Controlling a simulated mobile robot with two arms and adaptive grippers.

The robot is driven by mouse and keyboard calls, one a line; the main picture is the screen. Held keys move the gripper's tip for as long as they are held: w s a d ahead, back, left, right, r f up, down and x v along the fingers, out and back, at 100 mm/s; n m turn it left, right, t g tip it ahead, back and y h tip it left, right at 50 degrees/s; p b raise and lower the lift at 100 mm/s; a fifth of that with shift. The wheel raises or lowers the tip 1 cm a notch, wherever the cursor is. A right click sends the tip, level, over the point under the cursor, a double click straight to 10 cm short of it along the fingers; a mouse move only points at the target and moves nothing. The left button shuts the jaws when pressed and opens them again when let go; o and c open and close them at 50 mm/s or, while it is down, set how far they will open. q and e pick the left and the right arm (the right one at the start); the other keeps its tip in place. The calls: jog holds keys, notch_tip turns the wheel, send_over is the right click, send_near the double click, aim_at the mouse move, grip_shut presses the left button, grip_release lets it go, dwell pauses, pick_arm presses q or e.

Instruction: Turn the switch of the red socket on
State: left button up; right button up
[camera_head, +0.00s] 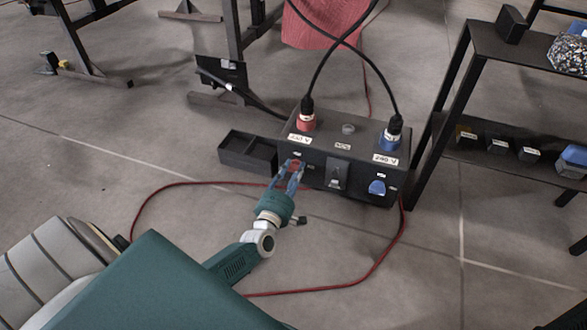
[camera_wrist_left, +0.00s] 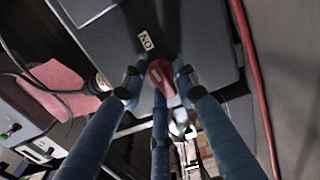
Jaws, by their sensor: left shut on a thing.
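The red socket (camera_head: 306,121) stands on top of the dark power box (camera_head: 349,147), with a black cable plugged into it. Its red switch (camera_head: 296,167) is on the front face, below the socket, and is partly hidden by my fingers. My left gripper (camera_head: 294,172) is shut on the red switch. In the left wrist view, the blue fingers of my left gripper (camera_wrist_left: 159,82) surround the red switch (camera_wrist_left: 161,70), and a white ON label (camera_wrist_left: 146,41) shows beside it. My right gripper is not in view.
A blue socket (camera_head: 391,140) and blue switch (camera_head: 377,187) are on the box's right side. A black tray (camera_head: 247,153) sits at its left. A red cable (camera_head: 352,284) loops over the floor. A black shelf (camera_head: 488,160) stands close on the right.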

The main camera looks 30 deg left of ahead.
pick_arm(q)
jog(key=shift+a+r+m, duration=0.15)
jog(key=shift+r+m, duration=0.15)
jog(key=shift+m, duration=0.3)
jog(key=o, duration=0.9)
jog(key=shift+o, duration=0.2)
jog(key=shift+f, duration=0.15)
